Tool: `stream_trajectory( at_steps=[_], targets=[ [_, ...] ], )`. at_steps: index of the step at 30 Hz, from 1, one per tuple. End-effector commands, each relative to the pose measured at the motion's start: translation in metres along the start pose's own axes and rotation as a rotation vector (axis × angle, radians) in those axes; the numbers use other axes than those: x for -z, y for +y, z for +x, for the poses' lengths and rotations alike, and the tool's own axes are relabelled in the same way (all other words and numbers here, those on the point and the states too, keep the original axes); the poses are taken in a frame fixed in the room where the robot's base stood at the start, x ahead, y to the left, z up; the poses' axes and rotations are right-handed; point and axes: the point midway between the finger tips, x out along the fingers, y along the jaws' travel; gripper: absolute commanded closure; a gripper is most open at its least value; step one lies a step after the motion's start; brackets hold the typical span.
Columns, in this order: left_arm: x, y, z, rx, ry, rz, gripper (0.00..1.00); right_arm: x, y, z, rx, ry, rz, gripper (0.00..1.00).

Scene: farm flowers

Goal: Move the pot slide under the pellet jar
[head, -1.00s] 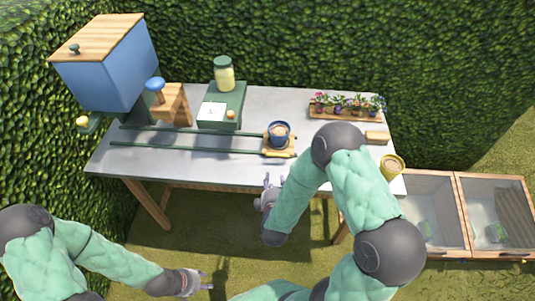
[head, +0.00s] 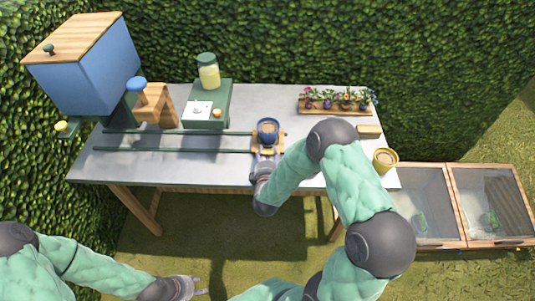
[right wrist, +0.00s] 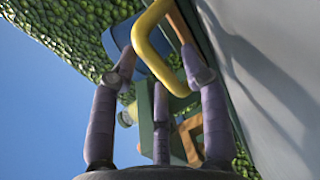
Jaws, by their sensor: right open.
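The pot slide (head: 258,143) is a small wooden carriage on two green rails, right of the table's middle. It carries a blue pot (head: 268,127) with brown fill. The pellet jar (head: 208,70), with a green lid and pale yellow contents, stands on a green box (head: 205,103) further left and behind the rails. My right gripper (head: 266,158) is open at the slide's front edge. In the right wrist view, its fingers (right wrist: 160,75) are spread around a yellow loop handle (right wrist: 145,35); contact is unclear. My left gripper (head: 202,286) is open and empty, low in front of the table.
A blue hopper (head: 85,75) with a wooden lid stands at the left. The flower tray (head: 335,108), a wooden block (head: 369,130) and a yellow pot (head: 385,160) are on the right. The rails (head: 180,150) left of the slide are clear.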

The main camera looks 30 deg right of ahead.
Motion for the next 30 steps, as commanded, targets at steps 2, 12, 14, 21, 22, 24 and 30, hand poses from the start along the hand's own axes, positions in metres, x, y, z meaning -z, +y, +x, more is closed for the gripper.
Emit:
stream_trajectory(
  at_steps=[2,12,14,21,22,24,30],
  targets=[
    [0.000,-0.001,0.002,0.000,0.000,0.000,0.60,0.000,-0.001,0.006,0.001,-0.001,0.000,0.54],
    [0.000,-0.001,0.002,0.000,0.000,0.000,0.60,0.000,0.000,0.011,0.001,0.000,0.000,0.54],
    [0.000,-0.001,0.002,0.000,0.000,0.000,0.60,0.000,0.000,0.011,0.001,0.000,0.000,0.60],
    [0.000,-0.001,0.002,0.000,0.000,0.000,0.60,0.000,0.000,0.011,0.001,0.001,0.000,1.00],
    [0.000,-0.001,0.002,0.000,0.000,0.000,0.60,0.000,0.000,0.011,0.001,0.001,0.000,1.00],
    [0.000,-0.001,0.002,0.000,0.000,0.000,0.60,0.000,0.000,0.011,0.001,0.001,0.000,1.00],
    [0.000,-0.001,0.002,0.000,0.000,0.000,0.60,0.011,0.000,0.011,0.001,0.004,0.000,1.00]
  ],
)
